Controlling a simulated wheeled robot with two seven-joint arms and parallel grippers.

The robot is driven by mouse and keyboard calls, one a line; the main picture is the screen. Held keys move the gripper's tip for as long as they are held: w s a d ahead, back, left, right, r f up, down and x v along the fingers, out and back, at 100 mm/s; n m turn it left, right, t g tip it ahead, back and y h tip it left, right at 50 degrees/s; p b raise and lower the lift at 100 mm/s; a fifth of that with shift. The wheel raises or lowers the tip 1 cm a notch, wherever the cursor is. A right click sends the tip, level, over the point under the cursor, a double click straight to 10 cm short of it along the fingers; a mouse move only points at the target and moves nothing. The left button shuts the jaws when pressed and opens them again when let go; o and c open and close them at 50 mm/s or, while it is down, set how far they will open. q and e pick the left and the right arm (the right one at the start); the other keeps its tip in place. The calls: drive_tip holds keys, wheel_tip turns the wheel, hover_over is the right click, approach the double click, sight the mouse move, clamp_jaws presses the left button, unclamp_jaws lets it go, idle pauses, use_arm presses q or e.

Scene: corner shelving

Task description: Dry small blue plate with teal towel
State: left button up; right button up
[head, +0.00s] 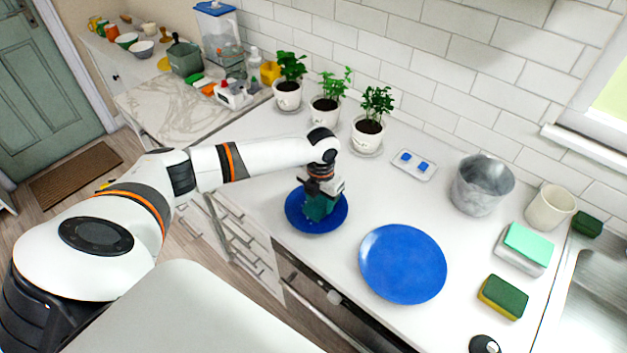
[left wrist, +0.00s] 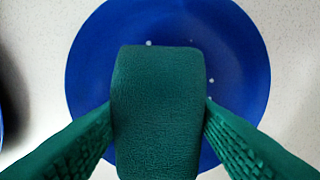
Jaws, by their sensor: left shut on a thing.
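The small blue plate (head: 296,216) lies on the white counter, left of a larger blue plate. It fills the middle of the left wrist view (left wrist: 95,60), with a few small whitish spots, maybe drops, on it. My left gripper (head: 320,197) points down over this plate. Its fingers are shut on the teal towel (left wrist: 157,115), a folded block that covers the plate's middle in the wrist view. I cannot tell whether the towel touches the plate. My right gripper is not in view.
The large blue plate (head: 403,264) lies to the right. Potted plants (head: 368,127) stand along the back, with a metal pot (head: 481,186) and a beige cup (head: 549,208) further right. Sponges (head: 503,297) lie near the sink (head: 590,290).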

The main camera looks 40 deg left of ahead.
use_arm(q)
drive_tip(key=shift+w+d, duration=0.1)
drive_tip(key=shift+w, duration=0.2)
drive_tip(key=shift+r, duration=0.1)
wheel_tip(320, 180, up, 6)
drive_tip(key=p, duration=0.5)
drive_tip(key=shift+r+p, duration=0.7)
drive_tip(key=shift+r, duration=0.8)
